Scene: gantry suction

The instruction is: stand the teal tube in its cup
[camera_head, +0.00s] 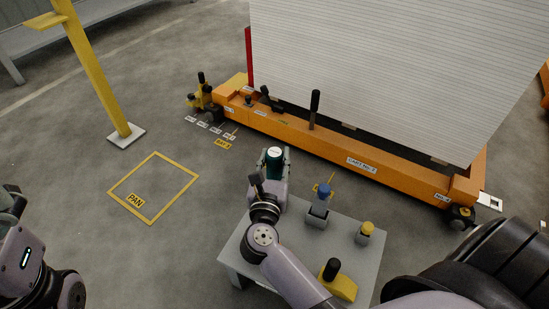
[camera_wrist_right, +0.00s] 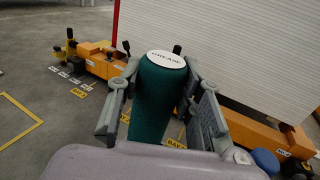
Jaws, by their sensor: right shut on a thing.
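The teal tube (camera_head: 273,161) has a white lid and is upright in the jaws of my right gripper (camera_head: 275,165). In the right wrist view the tube (camera_wrist_right: 152,105) stands between the two grey fingers (camera_wrist_right: 155,95), and its lid reads GREASE. My right gripper is shut on it, over the far left edge of a small grey table. The lower end of the tube is hidden by the gripper and wrist. I cannot make out an empty cup for it. Part of my left arm's end (camera_head: 10,203) shows at the left edge; its jaws are not clear.
On the grey table (camera_head: 346,215) stand a blue-topped item in a grey cup (camera_head: 317,214), a yellow-topped item in another (camera_head: 364,234), and a yellow block with a black knob (camera_head: 338,282). An orange cart (camera_head: 330,148) with a white panel stack is behind. A PAN floor square (camera_head: 175,160) is empty.

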